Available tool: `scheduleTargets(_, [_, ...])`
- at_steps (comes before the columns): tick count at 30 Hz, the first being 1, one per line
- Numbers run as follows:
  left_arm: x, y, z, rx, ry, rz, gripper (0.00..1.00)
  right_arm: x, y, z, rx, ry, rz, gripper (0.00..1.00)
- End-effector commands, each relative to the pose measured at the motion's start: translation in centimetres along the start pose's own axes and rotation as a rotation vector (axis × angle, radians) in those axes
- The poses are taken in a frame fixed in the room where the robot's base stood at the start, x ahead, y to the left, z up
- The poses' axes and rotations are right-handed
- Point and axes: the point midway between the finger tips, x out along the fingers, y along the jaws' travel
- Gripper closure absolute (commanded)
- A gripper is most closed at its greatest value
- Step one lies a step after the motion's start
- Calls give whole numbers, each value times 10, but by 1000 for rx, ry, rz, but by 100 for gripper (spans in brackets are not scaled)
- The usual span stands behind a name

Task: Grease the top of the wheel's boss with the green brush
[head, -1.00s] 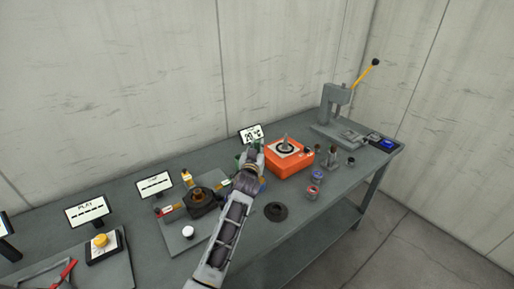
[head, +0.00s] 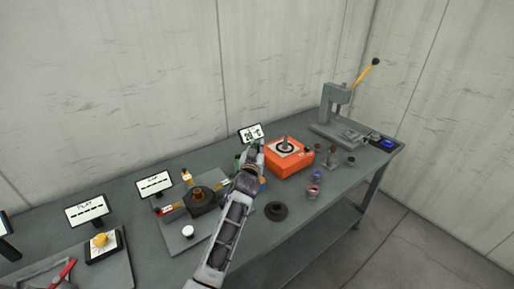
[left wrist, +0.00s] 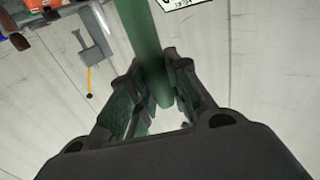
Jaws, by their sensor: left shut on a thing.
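My left gripper (head: 254,152) is over the middle of the bench, left of the orange box. In the left wrist view its fingers (left wrist: 160,105) are shut on the green brush (left wrist: 148,50), gripping its round handle. The brush's bristles do not show in that view. In the head view only a bit of green shows by the gripper. A dark round piece with a central hole (head: 276,211), which may be the wheel, lies flat on the bench in front of the orange box. I cannot make out its boss clearly. My right gripper is not in view.
The orange box (head: 290,164) has a ring and pin on top. Small pots (head: 314,191) stand to its right. A lever press (head: 338,112) stands at the far right. A dark jack body with a brass centre (head: 202,195) sits on a plate at left.

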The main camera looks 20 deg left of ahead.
Motion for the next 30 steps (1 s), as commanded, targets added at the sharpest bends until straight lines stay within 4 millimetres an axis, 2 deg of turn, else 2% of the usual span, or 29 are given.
scheduleTargets(30, [0, 0, 7, 0, 0, 0, 100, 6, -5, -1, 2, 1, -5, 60])
